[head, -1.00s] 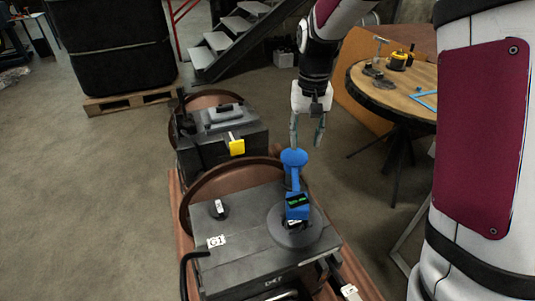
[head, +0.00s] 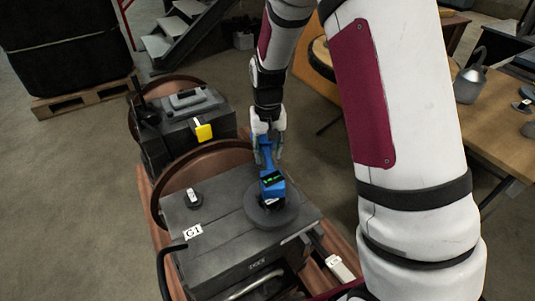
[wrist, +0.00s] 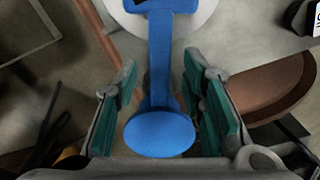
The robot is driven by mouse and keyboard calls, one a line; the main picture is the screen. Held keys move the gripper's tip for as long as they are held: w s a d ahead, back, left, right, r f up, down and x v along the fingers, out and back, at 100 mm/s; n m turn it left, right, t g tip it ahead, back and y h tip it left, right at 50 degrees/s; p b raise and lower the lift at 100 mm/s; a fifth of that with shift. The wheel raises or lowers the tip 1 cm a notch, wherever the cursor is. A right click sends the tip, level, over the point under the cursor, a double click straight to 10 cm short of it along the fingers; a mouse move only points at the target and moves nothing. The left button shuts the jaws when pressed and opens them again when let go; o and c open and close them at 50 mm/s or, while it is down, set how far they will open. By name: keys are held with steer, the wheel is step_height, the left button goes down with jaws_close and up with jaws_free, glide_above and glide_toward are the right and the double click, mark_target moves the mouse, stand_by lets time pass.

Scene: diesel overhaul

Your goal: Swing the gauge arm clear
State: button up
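The gauge sits on a dark round disc (head: 285,213) on top of the front grey block marked G1 (head: 230,243). My gripper (head: 268,156) is lowered around the arm. In the wrist view the blue arm with its round end (wrist: 160,134) lies between the two teal finger pads of my gripper (wrist: 160,72). A gap shows on both sides, so it is open and not clamped. The contact at the fingertips is hard to make out.
A second grey block (head: 185,130) with a yellow tag (head: 203,132) stands behind. A wooden table (head: 500,130) with a metal can (head: 470,80) is at the right. Open floor lies left.

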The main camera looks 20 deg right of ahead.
steer(key=shift+f, duration=0.4)
steer(key=shift+c, duration=0.2)
jaws_close()
